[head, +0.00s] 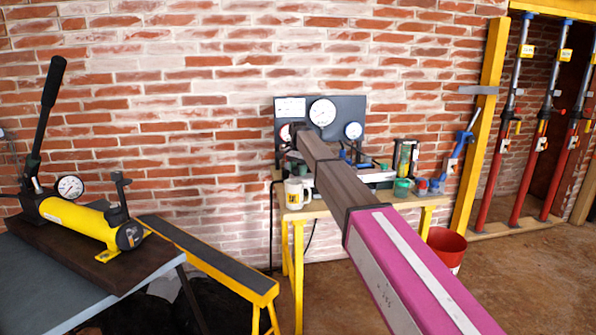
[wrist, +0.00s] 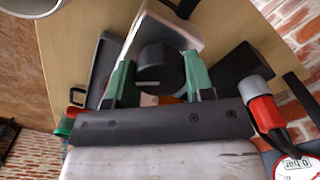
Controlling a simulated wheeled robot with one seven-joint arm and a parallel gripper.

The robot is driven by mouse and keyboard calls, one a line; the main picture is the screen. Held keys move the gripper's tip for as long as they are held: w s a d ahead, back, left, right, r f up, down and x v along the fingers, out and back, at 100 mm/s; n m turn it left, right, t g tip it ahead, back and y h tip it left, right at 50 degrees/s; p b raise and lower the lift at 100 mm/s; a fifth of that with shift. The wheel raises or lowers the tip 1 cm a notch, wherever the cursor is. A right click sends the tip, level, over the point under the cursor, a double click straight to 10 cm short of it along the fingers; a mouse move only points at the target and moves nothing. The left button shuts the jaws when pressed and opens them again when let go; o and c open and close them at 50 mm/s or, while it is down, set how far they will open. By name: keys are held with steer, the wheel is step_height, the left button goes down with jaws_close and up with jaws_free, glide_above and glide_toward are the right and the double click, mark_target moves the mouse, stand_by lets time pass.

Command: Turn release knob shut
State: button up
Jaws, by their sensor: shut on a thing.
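The release knob (wrist: 162,60) is a dark round knob with a pale mark on its face, in the middle of the wrist view. It stands at a pale metal block (wrist: 155,22). My gripper (wrist: 158,78) has its green fingers on either side of the knob and is shut on it. In the head view my arm reaches to the bench below the dark gauge panel (head: 345,108). The arm hides the knob there, and my fingers cannot be made out.
A white mug (head: 294,193) stands on the yellow-legged bench (head: 298,250), left of my arm. A green pot (head: 402,187) stands to its right. In the wrist view a black hose with a red collar (wrist: 264,112) and a gauge (wrist: 297,167) are close on the right.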

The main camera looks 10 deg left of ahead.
mark_target(298, 169)
steer(key=m, duration=0.6)
steer(key=shift+m, duration=0.3)
stand_by(0.4)
steer(key=o, duration=0.9)
step_height(298, 169, up, 11)
steer(key=shift+f, duration=0.1)
steer(key=shift+s, duration=0.1)
